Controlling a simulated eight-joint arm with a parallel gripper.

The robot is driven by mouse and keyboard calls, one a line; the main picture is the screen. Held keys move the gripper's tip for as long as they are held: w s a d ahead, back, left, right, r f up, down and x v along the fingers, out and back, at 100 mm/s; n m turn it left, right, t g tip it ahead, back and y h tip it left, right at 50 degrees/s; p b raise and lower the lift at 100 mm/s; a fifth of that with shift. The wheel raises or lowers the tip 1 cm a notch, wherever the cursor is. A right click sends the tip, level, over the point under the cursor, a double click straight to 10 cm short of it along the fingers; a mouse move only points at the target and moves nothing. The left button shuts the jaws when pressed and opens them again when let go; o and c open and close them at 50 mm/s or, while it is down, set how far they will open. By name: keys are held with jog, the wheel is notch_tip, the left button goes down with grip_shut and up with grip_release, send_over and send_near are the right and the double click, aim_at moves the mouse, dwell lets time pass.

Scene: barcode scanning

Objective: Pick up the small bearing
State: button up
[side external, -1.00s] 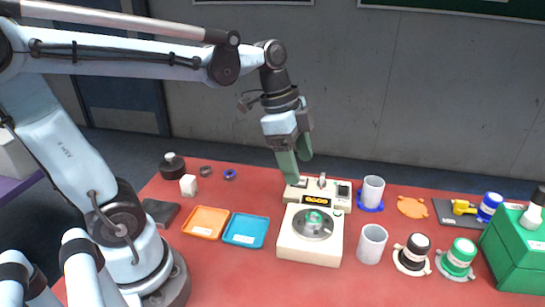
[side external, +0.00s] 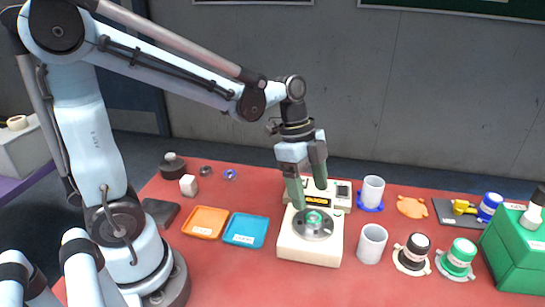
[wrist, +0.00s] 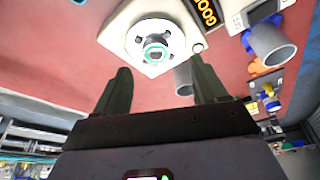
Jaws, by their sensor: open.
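A small ring-shaped part with a green rim (side external: 313,217) sits on the round metal plate of the cream scale (side external: 298,250). In the wrist view the green-rimmed part (wrist: 155,53) shows a dark centre. My gripper (side external: 309,197) is open and empty, pointing down just above the scale plate, with its green fingers apart. In the wrist view the fingers (wrist: 161,68) reach toward the plate, with nothing between them. A dark ring (side external: 206,170) and a blue-rimmed ring (side external: 230,174) lie at the back left. I cannot tell which of these rings is the small bearing.
An orange tray (side external: 205,222) and a blue tray (side external: 245,230) lie left of the scale. White cups (side external: 371,244) stand to its right, with black-topped (side external: 412,250) and green-topped (side external: 459,257) parts. A green box (side external: 515,262) is at the far right. The front of the red table is clear.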

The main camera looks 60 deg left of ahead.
aim_at(314, 217)
jog(key=shift+s+x, duration=0.2)
jog(key=shift+x, duration=2.4)
jog(key=shift+d, duration=0.15)
jog(key=shift+s+r, duration=0.1)
jog(key=c, duration=1.3)
jog(key=shift+o, duration=0.2)
jog(key=shift+r, duration=0.15)
